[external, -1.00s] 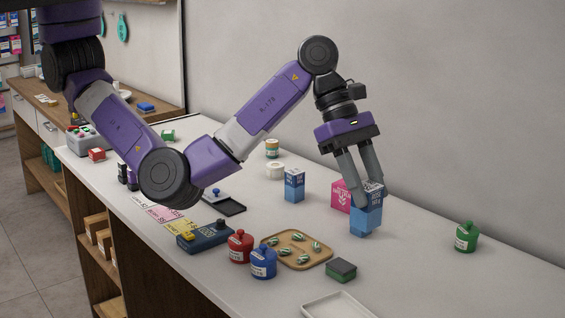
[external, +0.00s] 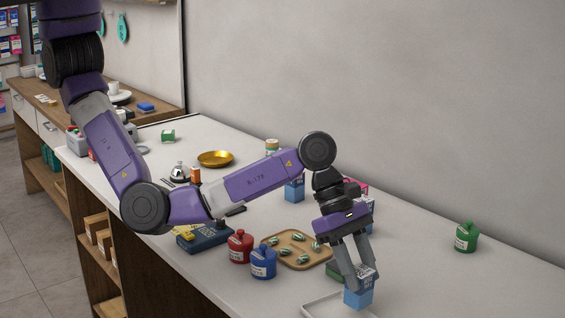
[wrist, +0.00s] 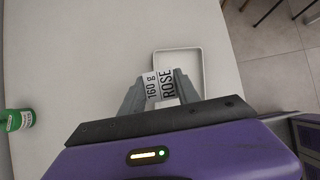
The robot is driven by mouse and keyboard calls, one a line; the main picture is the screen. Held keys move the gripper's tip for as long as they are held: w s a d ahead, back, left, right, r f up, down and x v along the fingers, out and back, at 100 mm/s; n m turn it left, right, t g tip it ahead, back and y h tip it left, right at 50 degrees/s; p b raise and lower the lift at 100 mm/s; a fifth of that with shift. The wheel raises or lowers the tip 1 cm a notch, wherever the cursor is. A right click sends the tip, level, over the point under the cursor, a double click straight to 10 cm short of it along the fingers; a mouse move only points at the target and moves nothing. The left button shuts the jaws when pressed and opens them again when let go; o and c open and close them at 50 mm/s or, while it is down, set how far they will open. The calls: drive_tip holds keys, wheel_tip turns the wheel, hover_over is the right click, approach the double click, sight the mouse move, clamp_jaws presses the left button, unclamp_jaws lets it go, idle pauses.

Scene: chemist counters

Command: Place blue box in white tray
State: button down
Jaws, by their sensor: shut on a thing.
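My gripper (external: 358,272) is shut on a blue box (external: 358,294) with a white printed top, pointing down near the counter's front. The white tray (external: 318,304) lies on the counter there, cut off by the bottom of the external view. The held box overlaps the tray's right part in that view; its height above the tray is hard to tell. In the wrist view, the box's label (wrist: 158,86) reads "160 g ROSE" between the fingers, and the tray (wrist: 203,68) shows just beyond, its near part hidden by box and gripper.
Another blue box (external: 294,190) stands further back; a pink box (external: 360,185) is partly hidden by my wrist. A wooden tray (external: 275,252) of striped pieces, a red jar (external: 240,247) and a blue jar (external: 263,263) stand left. A green jar (external: 466,237) is right; counter around it is clear.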

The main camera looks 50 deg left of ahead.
drive_tip(key=shift+f, duration=0.6)
drive_tip(key=shift+f, duration=0.35)
drive_tip(key=shift+f, duration=0.1)
drive_tip(key=c, duration=0.9)
unclamp_jaws()
drive_tip(key=v, duration=0.6)
drive_tip(key=b+v, duration=0.1)
drive_tip(key=v, duration=0.5)
drive_tip(key=shift+r, duration=0.5)
